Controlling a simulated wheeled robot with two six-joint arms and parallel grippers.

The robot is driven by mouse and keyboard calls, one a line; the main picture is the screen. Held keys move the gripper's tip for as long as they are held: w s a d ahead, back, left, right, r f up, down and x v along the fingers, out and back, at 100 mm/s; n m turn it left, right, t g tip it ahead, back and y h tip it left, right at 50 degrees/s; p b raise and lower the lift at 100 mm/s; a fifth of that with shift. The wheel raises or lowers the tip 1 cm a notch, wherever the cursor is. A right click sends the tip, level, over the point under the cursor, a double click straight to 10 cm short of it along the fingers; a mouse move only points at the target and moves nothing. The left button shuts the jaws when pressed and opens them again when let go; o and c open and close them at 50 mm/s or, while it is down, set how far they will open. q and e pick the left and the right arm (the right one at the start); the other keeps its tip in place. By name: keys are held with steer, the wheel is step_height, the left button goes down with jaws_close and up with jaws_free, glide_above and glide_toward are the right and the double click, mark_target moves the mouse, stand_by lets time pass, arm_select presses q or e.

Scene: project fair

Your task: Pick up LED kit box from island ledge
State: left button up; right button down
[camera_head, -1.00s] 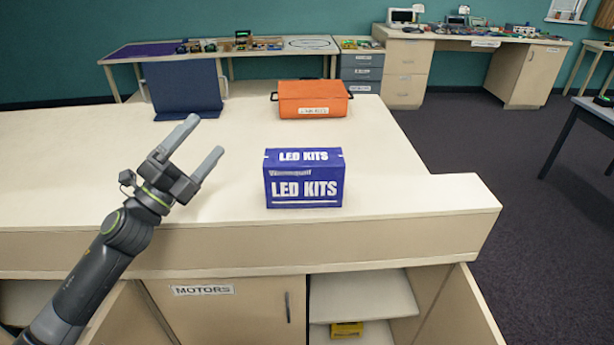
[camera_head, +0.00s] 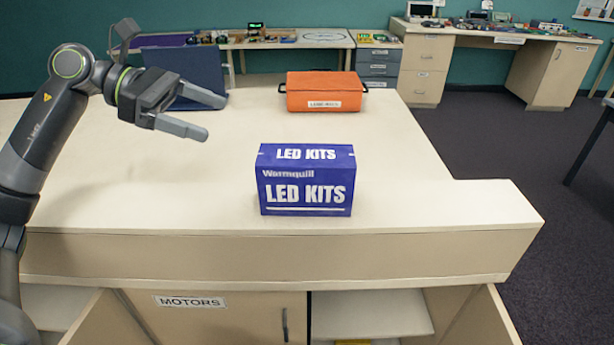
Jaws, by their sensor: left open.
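The LED kit box (camera_head: 305,182) is blue with white "LED KITS" lettering. It stands upright on the pale ledge of the island (camera_head: 420,208), near its front edge. My left gripper (camera_head: 215,117) is open and empty, above the island to the left of the box and farther back. Its fingers point right, and it is clear of the box. My right gripper is not in view.
An orange bin (camera_head: 325,91) with black handles stands behind the box. A dark blue panel (camera_head: 186,75) stands at the back left. Below the ledge are a cupboard labelled MOTORS (camera_head: 210,316) and an open shelf (camera_head: 370,316). The island top around the box is clear.

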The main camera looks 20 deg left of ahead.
arm_select(q)
steer(key=p, duration=0.4)
glide_toward(303, 154)
steer(key=x, duration=0.3)
steer(key=shift+w+r, duration=0.2)
steer(key=shift+w, duration=0.05)
steer(key=shift+d+f, duration=0.15)
steer(key=shift+d, duration=0.2)
steer(key=p+x, duration=0.2)
steer(key=x, duration=0.1)
steer(key=shift+s+f, duration=0.1)
steer(key=shift+s, duration=0.1)
steer(key=shift+p+x, duration=0.3)
steer(key=shift+x, duration=0.5)
steer(key=shift+a+f, duration=0.1)
steer(key=c, duration=1.6)
